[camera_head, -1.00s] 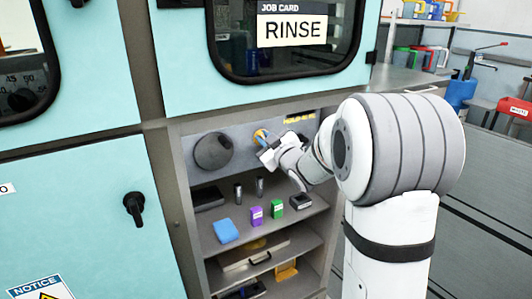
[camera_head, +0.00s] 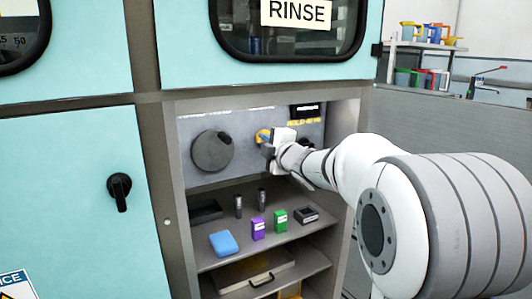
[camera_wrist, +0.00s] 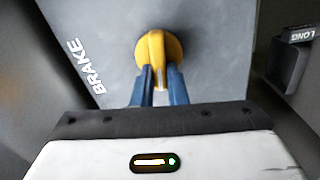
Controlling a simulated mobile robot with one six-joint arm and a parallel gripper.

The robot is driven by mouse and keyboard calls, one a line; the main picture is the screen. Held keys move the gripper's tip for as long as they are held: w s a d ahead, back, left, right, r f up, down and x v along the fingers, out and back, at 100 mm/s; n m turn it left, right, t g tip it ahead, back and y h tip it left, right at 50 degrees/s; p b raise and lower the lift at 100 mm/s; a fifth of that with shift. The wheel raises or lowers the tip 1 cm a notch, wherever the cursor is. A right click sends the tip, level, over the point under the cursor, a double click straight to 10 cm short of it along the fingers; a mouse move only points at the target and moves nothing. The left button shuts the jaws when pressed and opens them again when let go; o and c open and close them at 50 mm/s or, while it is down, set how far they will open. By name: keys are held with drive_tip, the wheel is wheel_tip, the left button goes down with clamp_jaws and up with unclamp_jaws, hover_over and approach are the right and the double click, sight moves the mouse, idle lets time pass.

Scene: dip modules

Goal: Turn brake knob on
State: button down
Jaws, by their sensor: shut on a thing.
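The yellow brake knob (camera_wrist: 158,50) sits on the grey panel beside the white word BRAKE in the wrist view. Its raised grip points down between the blue fingers of my gripper (camera_wrist: 158,90). My gripper is shut on the knob's grip. In the head view the knob (camera_head: 262,136) shows as a yellow spot at the upper right of the recessed panel, partly hidden by my gripper (camera_head: 267,145).
A large dark round dial (camera_head: 212,151) is left of the knob on the same panel. A shelf below holds a blue block (camera_head: 223,244), a purple box (camera_head: 258,228), a green box (camera_head: 280,220) and dark cylinders. The cabinet side wall (camera_head: 343,120) is close on the right.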

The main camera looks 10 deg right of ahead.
drive_tip(key=shift+f+n+b, duration=0.2)
drive_tip(key=shift+n+b, duration=0.35)
drive_tip(key=shift+n, duration=0.35)
drive_tip(key=c, duration=1.4)
unclamp_jaws()
drive_tip(key=shift+c, duration=0.2)
drive_tip(key=shift+s+r, duration=0.1)
drive_tip(key=p+v, duration=0.1)
drive_tip(key=v, duration=0.6)
drive_tip(key=shift+s+d+p, duration=0.15)
drive_tip(key=shift+s+p, duration=0.15)
